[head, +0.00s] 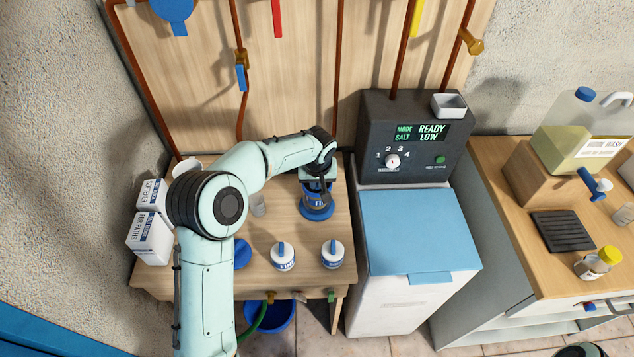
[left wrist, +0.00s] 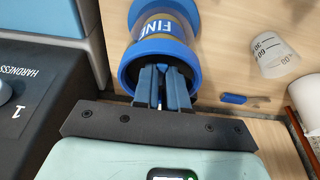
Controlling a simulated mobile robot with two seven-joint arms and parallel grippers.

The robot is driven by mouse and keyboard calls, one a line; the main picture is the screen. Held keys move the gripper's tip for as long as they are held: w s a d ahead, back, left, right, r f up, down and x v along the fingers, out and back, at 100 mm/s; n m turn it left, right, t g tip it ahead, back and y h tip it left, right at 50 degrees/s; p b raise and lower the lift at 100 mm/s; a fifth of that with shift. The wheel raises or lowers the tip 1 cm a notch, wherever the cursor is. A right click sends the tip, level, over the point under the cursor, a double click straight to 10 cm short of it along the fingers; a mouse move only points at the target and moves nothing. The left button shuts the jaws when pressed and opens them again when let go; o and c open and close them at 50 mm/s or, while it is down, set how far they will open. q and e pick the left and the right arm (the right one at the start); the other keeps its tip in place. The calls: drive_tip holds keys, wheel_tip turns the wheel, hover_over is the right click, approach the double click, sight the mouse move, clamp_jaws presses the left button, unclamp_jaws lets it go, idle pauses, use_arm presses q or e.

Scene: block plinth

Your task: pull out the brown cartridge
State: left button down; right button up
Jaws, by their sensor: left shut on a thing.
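My left gripper (head: 318,177) points down over a clear housing (head: 318,206) with a blue base, standing on the wooden bench. In the left wrist view the fingers (left wrist: 165,90) are shut inside the blue rim of the housing (left wrist: 140,58), marked FINE. They close on a blue grip at its mouth. A brownish band, the brown cartridge (left wrist: 186,36), shows in the housing; most of it is hidden by the label and rim. Two white cartridges with blue handles, the left one (head: 283,258) and the right one (head: 332,255), stand upright at the bench front.
A dark control box (head: 420,160) and a white cabinet with a blue lid (head: 405,230) stand close on the right. White cartons (head: 150,238) are at the bench's left. A small clear beaker (head: 258,205) is left of the housing. Pipes run up the back panel.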

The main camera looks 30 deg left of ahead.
use_arm(q)
drive_tip(key=shift+r+p, duration=1.2)
drive_tip(key=shift+r, duration=1.9)
drive_tip(key=shift+r+p, duration=0.95)
drive_tip(key=shift+r, duration=1.55)
use_arm(e)
drive_tip(key=w+r, duration=0.5)
drive_tip(key=shift+w+r+t, duration=0.2)
drive_tip(key=shift+r+t, duration=0.1)
drive_tip(key=shift+r, duration=0.05)
use_arm(q)
wheel_tip(320, 180, up, 4)
use_arm(e)
drive_tip(key=shift+w+r, duration=0.25)
drive_tip(key=shift+w, duration=0.05)
use_arm(q)
drive_tip(key=shift+s, duration=0.1)
